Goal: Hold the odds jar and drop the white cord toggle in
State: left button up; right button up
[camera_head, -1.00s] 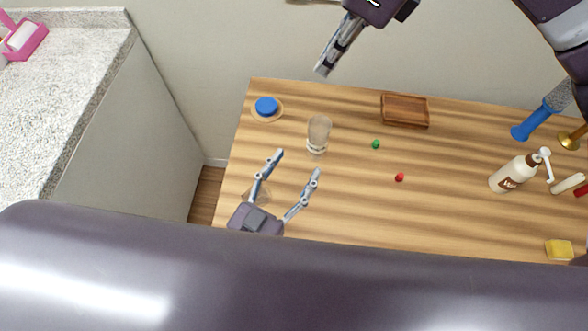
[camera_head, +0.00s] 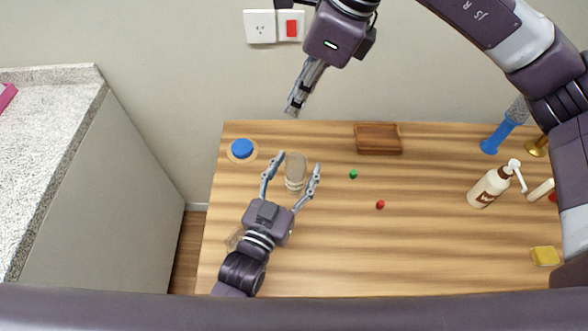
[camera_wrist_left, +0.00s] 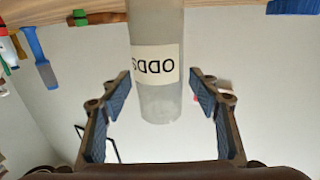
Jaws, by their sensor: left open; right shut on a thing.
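The odds jar (camera_head: 295,173) is a clear upright jar with a pale label, standing on the left part of the wooden table. My left gripper (camera_head: 299,162) is open, with one finger on each side of the jar. In the left wrist view the jar (camera_wrist_left: 157,95) shows its ODDS label upside down between the finger pads, with a gap on both sides. My right gripper (camera_head: 293,110) is above and behind the jar, near the wall, its fingers closed together. The white cord toggle is too small or hidden to make out at its fingertips.
A green toggle (camera_head: 353,174) and a red toggle (camera_head: 380,204) lie right of the jar. A blue lid (camera_head: 242,148), a wooden tray (camera_head: 378,140), a pump bottle (camera_head: 488,187) and a yellow sponge (camera_head: 545,256) are around. A clear object (camera_head: 234,238) is beside my left arm.

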pick_arm(q)
jog(key=shift+c, duration=0.2)
jog(key=c, duration=1.2)
pick_arm(e)
jog(key=shift+d+f, duration=0.35)
jog(key=shift+f, duration=1.45)
jog(key=shift+d+f, duration=0.4)
jog(key=shift+f, duration=1.4)
jog(key=shift+d+f, duration=0.35)
jog(key=shift+f, duration=1.45)
jog(key=o, duration=0.8)
jog(key=v, duration=1.2)
